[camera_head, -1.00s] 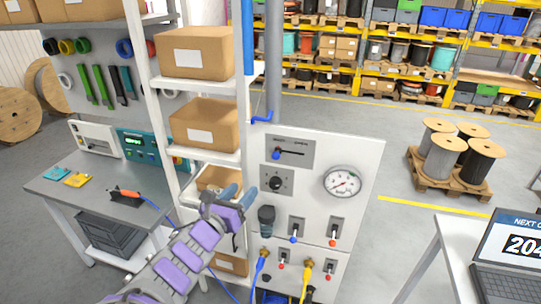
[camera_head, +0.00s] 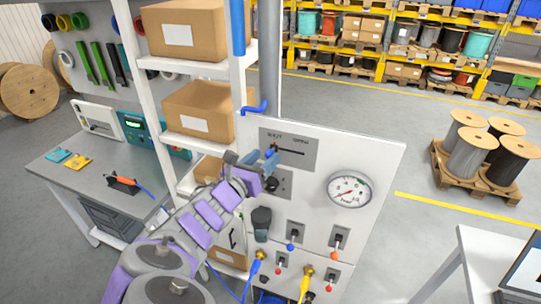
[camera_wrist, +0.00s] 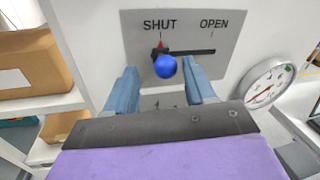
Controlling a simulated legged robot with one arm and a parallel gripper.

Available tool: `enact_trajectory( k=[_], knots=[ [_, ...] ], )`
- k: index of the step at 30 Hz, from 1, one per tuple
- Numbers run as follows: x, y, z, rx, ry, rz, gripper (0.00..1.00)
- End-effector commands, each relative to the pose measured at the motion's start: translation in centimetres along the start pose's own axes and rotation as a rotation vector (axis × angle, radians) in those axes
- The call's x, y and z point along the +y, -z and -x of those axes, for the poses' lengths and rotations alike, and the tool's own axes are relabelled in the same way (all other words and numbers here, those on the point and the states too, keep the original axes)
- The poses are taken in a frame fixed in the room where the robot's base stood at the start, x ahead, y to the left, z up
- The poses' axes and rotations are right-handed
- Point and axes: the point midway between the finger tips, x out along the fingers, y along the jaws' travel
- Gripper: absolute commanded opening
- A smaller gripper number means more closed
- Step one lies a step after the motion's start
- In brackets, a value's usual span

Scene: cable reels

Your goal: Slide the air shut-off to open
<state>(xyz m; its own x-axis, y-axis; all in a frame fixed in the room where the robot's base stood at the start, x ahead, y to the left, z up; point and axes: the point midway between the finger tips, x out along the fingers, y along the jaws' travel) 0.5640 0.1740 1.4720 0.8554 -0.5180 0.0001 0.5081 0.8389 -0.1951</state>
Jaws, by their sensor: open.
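The air shut-off is a slider with a blue ball knob (camera_wrist: 165,67) on a grey plate (camera_wrist: 228,66) marked SHUT at left and OPEN at right. In the wrist view the knob is at the SHUT end of the dark horizontal slot, by a small red pointer. My gripper (camera_wrist: 163,84) is open, one blue-grey finger to each side of the knob and a little below it in the picture. I cannot tell whether a finger touches it. In the head view my gripper (camera_head: 255,160) is at the plate's lower left, close to the knob (camera_head: 270,154).
The white panel (camera_head: 375,150) also carries a dial gauge (camera_head: 350,189), a dark rotary knob partly behind my gripper, and several toggles and hoses below. Shelves with cardboard boxes (camera_head: 198,110) stand close on the left. The panel right of the slider is clear up to the gauge.

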Motion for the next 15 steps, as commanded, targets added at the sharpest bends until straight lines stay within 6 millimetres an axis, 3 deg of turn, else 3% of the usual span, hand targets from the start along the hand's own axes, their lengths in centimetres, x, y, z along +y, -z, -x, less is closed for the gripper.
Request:
enact_trajectory(
  k=[10,15],
  knots=[
    [-0.07,0.0,-0.22,0.001,-0.001,-0.001,0.53],
    [0.02,0.03,-0.21,0.001,0.0,0.0,0.37]
  ],
)
